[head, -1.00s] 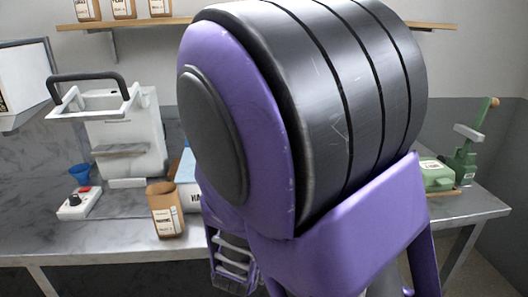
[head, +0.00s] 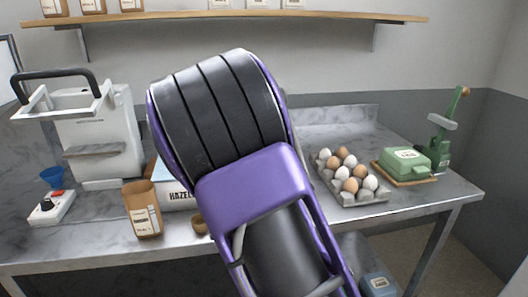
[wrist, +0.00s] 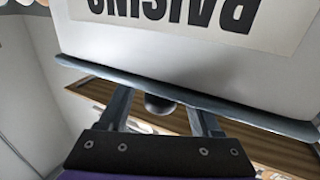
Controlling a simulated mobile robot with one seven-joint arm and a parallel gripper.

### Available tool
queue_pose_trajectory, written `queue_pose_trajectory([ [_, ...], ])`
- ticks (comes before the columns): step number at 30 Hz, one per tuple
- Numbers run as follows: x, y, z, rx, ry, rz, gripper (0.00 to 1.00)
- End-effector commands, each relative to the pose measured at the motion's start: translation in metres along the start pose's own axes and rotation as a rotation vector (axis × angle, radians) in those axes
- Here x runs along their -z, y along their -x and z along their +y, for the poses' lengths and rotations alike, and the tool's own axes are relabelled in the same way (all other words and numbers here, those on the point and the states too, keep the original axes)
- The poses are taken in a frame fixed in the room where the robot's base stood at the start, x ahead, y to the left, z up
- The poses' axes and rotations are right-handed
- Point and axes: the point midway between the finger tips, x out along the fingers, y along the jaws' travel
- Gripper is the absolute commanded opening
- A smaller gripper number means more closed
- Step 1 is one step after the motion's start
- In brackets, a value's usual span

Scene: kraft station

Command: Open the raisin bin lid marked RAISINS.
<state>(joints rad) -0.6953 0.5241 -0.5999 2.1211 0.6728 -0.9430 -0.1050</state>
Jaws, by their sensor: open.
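The raisin bin (wrist: 190,62) fills the top of the wrist view. Its white front carries the label RAISINS (wrist: 175,14), which reads upside down. A grey-blue rim, the lid's edge (wrist: 220,104), runs across below it. My gripper (wrist: 160,98) is open, its two fingers reaching up to this rim, one on each side of a dark rounded piece (wrist: 159,104) that looks like a knob. I cannot tell whether the fingertips touch the lid. No opening of the lid shows. In the head view my arm hides the gripper and any raisin bin.
A bin lettered HAZEL (head: 178,196) and a brown bag (head: 143,211) stand left of my arm. A white machine (head: 98,140) is further left. An egg tray (head: 347,180) and a green box (head: 405,161) lie right. A wooden shelf (head: 225,17) runs along the wall.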

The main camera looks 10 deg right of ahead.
Motion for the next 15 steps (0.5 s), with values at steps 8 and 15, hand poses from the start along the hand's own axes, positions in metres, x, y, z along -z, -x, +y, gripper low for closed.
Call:
queue_pose_trajectory([
  [8, 0.0001, -0.0004, 0.0000, 0.000, 0.000, 0.000, 0.56],
  [15, 0.0001, -0.0002, 0.0000, 0.000, 0.000, 0.000, 0.13],
])
